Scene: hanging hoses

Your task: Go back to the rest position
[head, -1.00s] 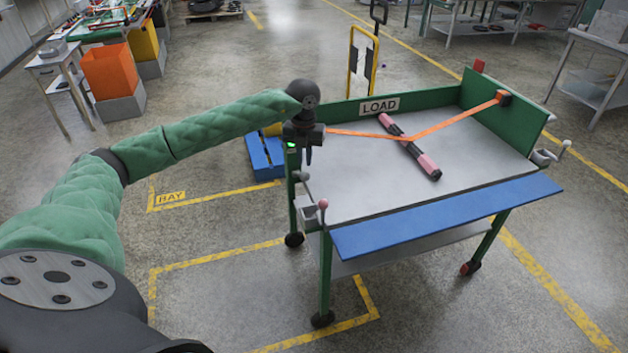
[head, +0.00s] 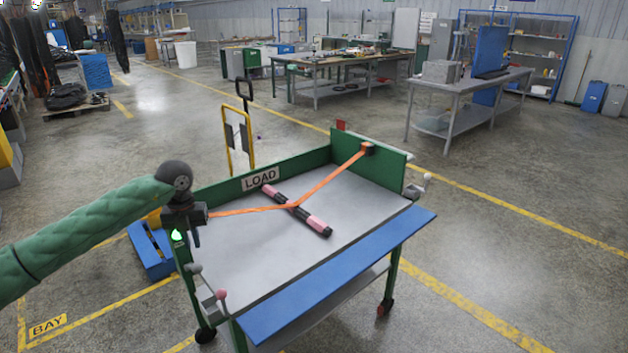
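My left arm (head: 95,225) in green padding reaches in from the left edge. My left gripper (head: 196,240) is dark, with a small green light beside it, and points down at the cart's back left corner. Its fingers are small and dark, so I cannot tell whether they are open or shut. An orange strap (head: 330,180) runs from near this gripper to a dark block at the cart's back right. It passes over a pink and black roller (head: 317,224) lying on the grey deck. My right gripper is out of view.
The green LOAD cart (head: 225,262) has a blue front flap (head: 340,275) and small crank handles at its sides. A blue crate (head: 152,250) is on the floor at its left. A yellow hand truck (head: 240,140) is behind. Open floor lies to the right.

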